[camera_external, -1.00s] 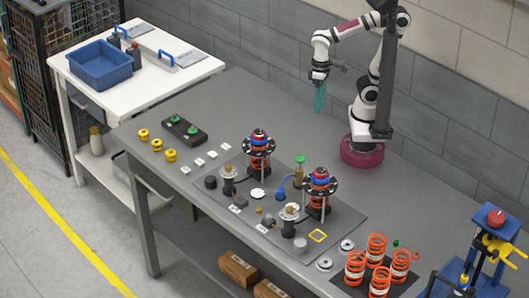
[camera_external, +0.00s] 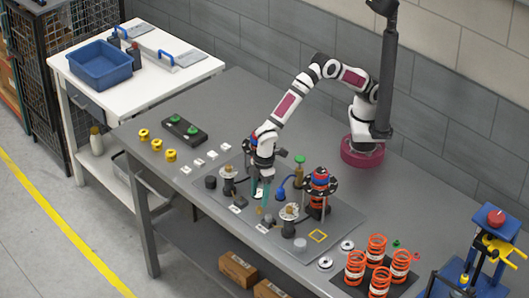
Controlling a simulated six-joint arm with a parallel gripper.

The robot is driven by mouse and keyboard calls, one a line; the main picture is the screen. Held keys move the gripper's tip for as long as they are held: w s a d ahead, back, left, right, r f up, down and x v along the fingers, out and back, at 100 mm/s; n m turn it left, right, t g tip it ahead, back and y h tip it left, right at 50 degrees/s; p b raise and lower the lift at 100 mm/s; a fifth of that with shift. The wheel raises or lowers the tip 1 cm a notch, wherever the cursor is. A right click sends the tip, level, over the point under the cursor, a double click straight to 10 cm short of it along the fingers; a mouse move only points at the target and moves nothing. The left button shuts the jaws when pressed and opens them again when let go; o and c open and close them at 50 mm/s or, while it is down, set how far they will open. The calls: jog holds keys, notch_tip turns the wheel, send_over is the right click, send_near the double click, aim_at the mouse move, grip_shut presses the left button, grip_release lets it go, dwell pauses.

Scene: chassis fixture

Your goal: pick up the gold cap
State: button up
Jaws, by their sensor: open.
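A small gold piece (camera_external: 259,210), which looks like the gold cap, sits on the grey mat (camera_external: 340,229) near its middle; it is too small to make out well. My gripper (camera_external: 261,200) points down over the mat with its teal fingers open. The fingertips are just above or beside the gold piece; I cannot tell whether they touch it. Nothing shows between the fingers.
The right spring assembly (camera_external: 320,185) stands close by on the mat. Orange springs (camera_external: 376,250) stand at the front right.

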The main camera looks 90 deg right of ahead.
aim_at(259, 207)
notch_tip(259, 207, down, 5)
jog(key=shift+d+r, duration=0.1)
jog(key=shift+d, duration=0.05)
grip_shut()
